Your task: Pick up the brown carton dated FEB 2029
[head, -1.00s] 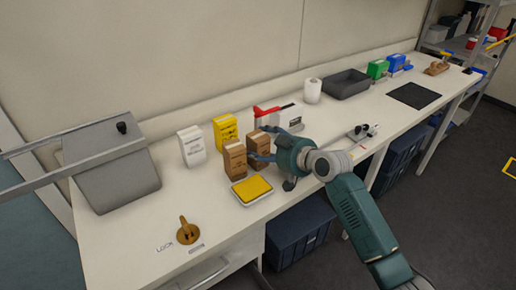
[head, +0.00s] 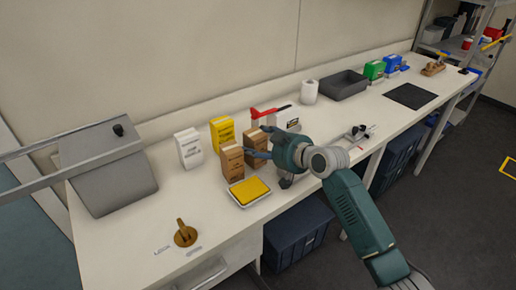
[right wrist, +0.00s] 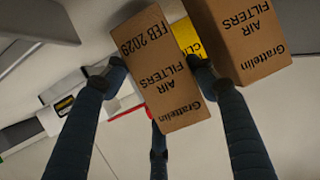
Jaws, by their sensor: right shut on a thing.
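The brown carton dated FEB 2029 (right wrist: 160,75) is between the fingers of my right gripper (right wrist: 158,75) in the right wrist view, with its date and "AIR FILTERS" print upside down. In the head view this carton (head: 254,146) stands behind and to the right of another brown carton, partly covered by my gripper (head: 266,146). My right gripper is shut on it from the right. Whether its base is clear of the bench is hidden. The second brown carton (head: 231,163) also shows close by in the right wrist view (right wrist: 252,45). My left gripper is not in view.
A yellow carton (head: 222,131) and a white carton (head: 188,148) stand behind and left. A yellow-topped tray (head: 249,191) lies in front. A red-and-white item (head: 287,118) is behind my gripper. The bench (head: 140,215) is mostly clear at front left.

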